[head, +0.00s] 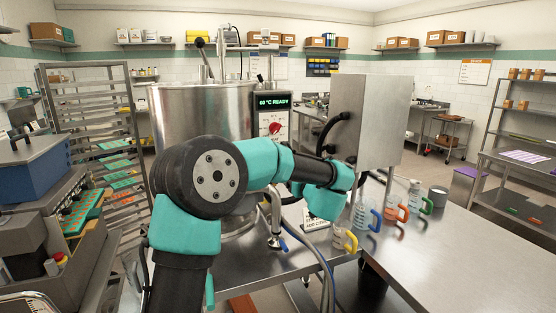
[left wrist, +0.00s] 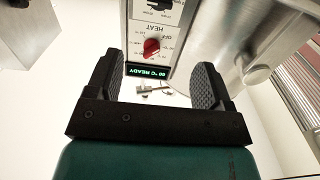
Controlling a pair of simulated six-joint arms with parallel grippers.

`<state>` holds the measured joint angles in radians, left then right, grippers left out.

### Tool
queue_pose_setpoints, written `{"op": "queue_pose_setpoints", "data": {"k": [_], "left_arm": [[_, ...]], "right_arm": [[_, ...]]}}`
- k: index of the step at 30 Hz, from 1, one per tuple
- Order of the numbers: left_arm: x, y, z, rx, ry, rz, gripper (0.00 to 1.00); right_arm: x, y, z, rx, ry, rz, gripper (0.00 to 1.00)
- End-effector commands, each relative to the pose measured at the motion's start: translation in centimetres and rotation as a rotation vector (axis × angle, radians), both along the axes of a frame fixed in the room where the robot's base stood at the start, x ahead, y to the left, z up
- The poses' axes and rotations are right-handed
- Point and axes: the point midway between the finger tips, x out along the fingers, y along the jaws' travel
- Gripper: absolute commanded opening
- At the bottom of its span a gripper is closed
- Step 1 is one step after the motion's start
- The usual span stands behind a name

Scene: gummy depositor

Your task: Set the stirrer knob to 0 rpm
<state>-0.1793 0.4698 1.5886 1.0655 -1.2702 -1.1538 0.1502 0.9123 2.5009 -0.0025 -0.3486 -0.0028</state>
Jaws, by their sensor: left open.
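The control panel (head: 283,117) is on the front of the large steel kettle (head: 200,113). Its display (head: 272,101) reads 60 °C READY. A red knob (head: 274,128) sits below the display. The left wrist view shows the panel upside down, with the red knob (left wrist: 152,48) and, at the top edge, a black knob (left wrist: 159,4) partly cut off. I cannot read the black knob's setting, and my arm hides it in the head view. My left gripper (left wrist: 158,80) is open and empty, with its fingers pointing toward the panel. My right gripper is out of view.
A steel box (head: 382,120) stands right of the panel. Several jugs with coloured handles, including a yellow one (head: 344,240), stand on the steel table (head: 440,260). A hose and valve (head: 275,225) are below the kettle. A rack (head: 95,140) stands left.

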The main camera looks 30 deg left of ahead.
Motion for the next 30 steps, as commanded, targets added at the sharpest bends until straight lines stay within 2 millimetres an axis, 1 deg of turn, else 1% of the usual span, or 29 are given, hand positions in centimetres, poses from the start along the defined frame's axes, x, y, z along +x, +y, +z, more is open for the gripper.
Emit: {"op": "queue_pose_setpoints", "data": {"k": [4, 8, 14, 30], "left_arm": [[0.2, 0.3, -0.1, 0.0, 0.0, 0.0, 0.74], [0.8, 1.0, -0.1, 0.0, 0.001, 0.0, 0.74], [2.6, 3.3, -0.1, -0.001, 0.001, 0.002, 0.74], [8.3, 10.5, -0.1, 0.0, 0.0, 0.001, 0.74]], "right_arm": [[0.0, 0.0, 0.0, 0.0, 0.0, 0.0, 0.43], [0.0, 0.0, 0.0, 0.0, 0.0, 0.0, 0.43], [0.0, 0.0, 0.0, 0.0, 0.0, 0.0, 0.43], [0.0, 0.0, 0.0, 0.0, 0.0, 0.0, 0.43]]}}
